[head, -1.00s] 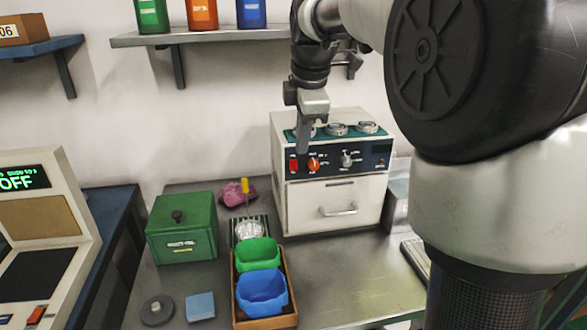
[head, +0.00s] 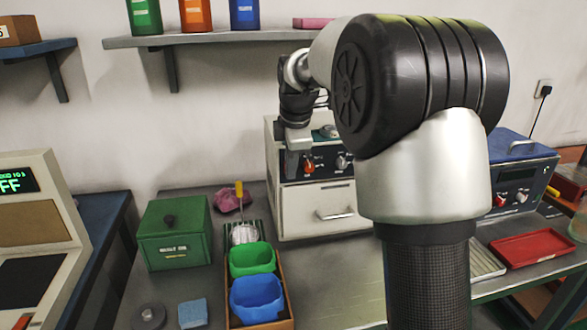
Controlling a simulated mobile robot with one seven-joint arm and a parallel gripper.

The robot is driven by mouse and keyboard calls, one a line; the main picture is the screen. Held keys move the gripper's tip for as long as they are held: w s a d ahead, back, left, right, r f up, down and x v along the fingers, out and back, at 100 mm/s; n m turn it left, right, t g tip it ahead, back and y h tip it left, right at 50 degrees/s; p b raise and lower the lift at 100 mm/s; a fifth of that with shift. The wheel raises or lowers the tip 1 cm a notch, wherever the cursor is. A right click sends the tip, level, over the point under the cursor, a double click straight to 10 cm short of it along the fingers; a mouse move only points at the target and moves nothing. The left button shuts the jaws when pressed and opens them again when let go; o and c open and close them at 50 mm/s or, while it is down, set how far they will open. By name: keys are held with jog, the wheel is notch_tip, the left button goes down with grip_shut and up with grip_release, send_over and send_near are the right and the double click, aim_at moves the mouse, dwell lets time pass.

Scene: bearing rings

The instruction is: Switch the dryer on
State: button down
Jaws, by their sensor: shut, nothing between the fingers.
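A white box with a drawer (head: 318,209) and a dark control panel stands against the wall; it looks like the dryer. Its panel carries an orange knob (head: 309,165) and a grey knob (head: 342,162). My gripper (head: 292,174) is shut and empty, pointing down in front of the panel's left end. It hides the red switch there, so I cannot tell the switch's position or whether they touch. My arm covers the right part of the panel.
A green box (head: 175,240), green bin (head: 251,258) and blue bin (head: 258,300) stand left of the white box. A blue-topped machine (head: 515,170) and red tray (head: 533,247) are at right. A display at left (head: 12,183) shows partly cut-off green letters. A shelf (head: 215,38) hangs above.

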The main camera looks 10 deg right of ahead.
jog(key=shift+w, duration=0.35)
jog(key=shift+r+p, duration=0.1)
jog(key=shift+p, duration=0.2)
jog(key=shift+w+f, duration=0.2)
jog(key=shift+w, duration=0.05)
jog(key=shift+r+p, duration=0.85)
jog(key=shift+s, duration=0.1)
